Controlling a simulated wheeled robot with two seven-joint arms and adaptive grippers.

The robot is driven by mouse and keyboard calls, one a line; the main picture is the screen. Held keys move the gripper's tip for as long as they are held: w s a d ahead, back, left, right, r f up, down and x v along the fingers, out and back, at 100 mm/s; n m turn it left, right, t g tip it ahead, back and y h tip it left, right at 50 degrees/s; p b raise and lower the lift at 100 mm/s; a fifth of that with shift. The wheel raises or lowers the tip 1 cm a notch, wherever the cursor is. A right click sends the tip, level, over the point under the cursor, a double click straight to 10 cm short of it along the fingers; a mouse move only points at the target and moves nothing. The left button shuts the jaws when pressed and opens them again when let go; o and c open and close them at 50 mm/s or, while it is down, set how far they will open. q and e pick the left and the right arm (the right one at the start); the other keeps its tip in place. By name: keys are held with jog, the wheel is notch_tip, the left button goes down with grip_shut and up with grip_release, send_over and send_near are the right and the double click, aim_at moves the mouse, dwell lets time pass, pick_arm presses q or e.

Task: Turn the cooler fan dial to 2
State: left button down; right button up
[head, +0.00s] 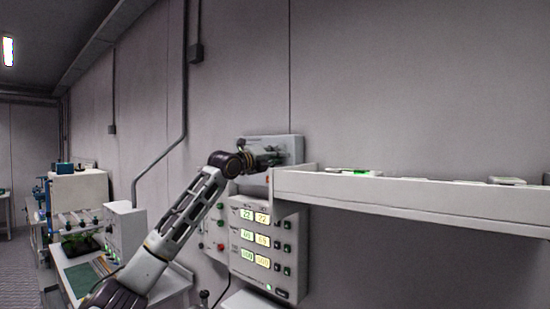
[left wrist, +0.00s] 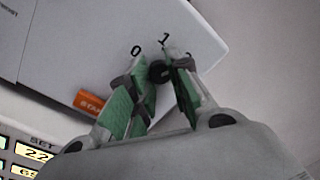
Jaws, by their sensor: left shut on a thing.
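The cooler fan dial (left wrist: 159,73) is a small dark knob on the white face of a box (left wrist: 110,40) in the left wrist view. The numbers 0 and 1 show beside it; no 2 can be seen, and the pointer position is hidden. My left gripper (left wrist: 160,76) has green-lined fingers on both sides of the knob and is shut on it. In the head view my left gripper (head: 271,157) is in front of the grey wall box (head: 288,145), and the dial is hidden there. My right gripper is in neither view.
A control panel (head: 235,270) with lit displays and buttons hangs just below the box. A white shelf (head: 420,191) with flat items juts out to the right. An orange label (left wrist: 90,101) is near the left finger. A bench with equipment (head: 78,187) stands at left.

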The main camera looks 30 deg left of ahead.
pick_arm(q)
jog(key=shift+w+f+m, duration=0.1)
jog(key=shift+f+m, duration=0.15)
jog(key=shift+m, duration=0.35)
jog(key=c, duration=1.5)
grip_release()
jog(key=shift+o, duration=1.1)
jog(key=shift+r, duration=0.15)
jog(key=shift+s+a, duration=0.1)
jog(key=shift+s, duration=0.2)
jog(key=s+a, duration=0.1)
jog(key=s, duration=1)
jog(key=shift+s+a+f, duration=0.15)
jog(key=shift+s+f, duration=0.05)
jog(key=shift+f, duration=0.25)
